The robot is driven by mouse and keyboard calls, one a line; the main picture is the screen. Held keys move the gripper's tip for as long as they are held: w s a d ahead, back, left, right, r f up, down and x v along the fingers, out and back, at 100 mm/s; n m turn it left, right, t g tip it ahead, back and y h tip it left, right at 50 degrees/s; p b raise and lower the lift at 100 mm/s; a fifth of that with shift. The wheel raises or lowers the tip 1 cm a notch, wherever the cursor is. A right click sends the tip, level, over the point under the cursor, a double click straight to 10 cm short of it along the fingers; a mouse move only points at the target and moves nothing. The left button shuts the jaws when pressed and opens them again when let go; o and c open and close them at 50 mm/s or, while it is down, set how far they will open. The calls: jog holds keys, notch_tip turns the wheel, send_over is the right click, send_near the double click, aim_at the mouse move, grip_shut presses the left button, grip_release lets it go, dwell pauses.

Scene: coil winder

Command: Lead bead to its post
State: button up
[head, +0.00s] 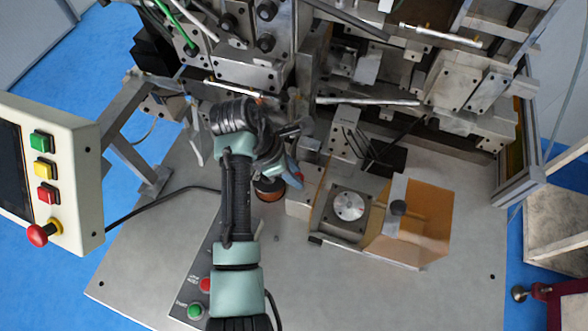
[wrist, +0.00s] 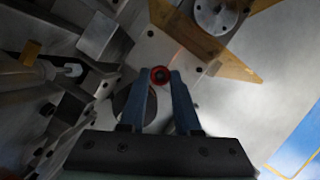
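A small red ring-shaped bead (wrist: 160,75) with a dark green centre shows in the wrist view. It sits between the tips of my gripper's (wrist: 161,78) two blue fingers and fills the narrow gap, so the fingers appear shut on it. In the head view my gripper (head: 292,177) is over the plate, left of the small block beside the round disc; the bead cannot be made out there. No wire is clear at the bead. I cannot tell which part is its post.
A silver disc (head: 349,206) sits on a square block, beside an amber clear guard (head: 424,222) at its right. A dark round part with an orange rim (head: 268,190) lies below my gripper. Machine blocks crowd the back. The front right of the metal plate (head: 440,295) is clear.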

jog(key=o, duration=0.4)
jog(key=shift+o, duration=0.2)
jog(key=shift+r, duration=0.15)
jog(key=shift+a+r, duration=0.15)
jog(key=shift+r, duration=0.15)
jog(key=p+v, duration=0.3)
jog(key=v, duration=0.9)
